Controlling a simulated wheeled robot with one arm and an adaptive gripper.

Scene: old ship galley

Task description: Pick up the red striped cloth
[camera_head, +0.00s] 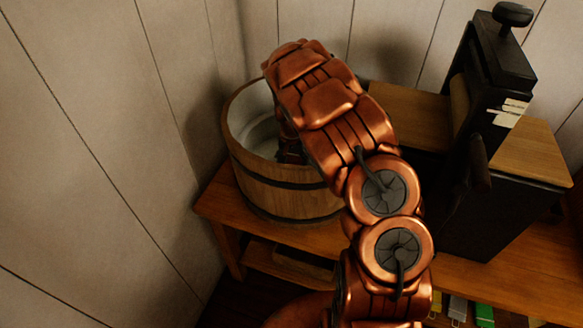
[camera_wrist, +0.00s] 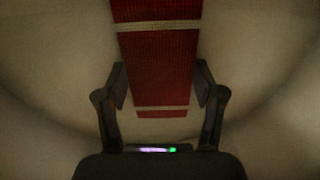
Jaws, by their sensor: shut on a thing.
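The red striped cloth (camera_wrist: 160,70), red with pale bands, runs down from the top of the wrist view to between my gripper's fingers. My gripper (camera_wrist: 162,88) has one dark finger on each side of the cloth and is shut on it. In the head view my copper arm reaches over the rim and down into a wooden tub (camera_head: 285,192). The cloth and the fingertips are hidden there by my arm and the tub wall. Pale, dim surfaces surround the cloth in the wrist view.
The tub stands on a wooden bench (camera_head: 320,241) close to the panelled wall (camera_head: 185,60). A tall black device (camera_head: 490,95) with wooden boards stands to the right. Several small coloured items (camera_head: 484,315) lie below the bench at the bottom right.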

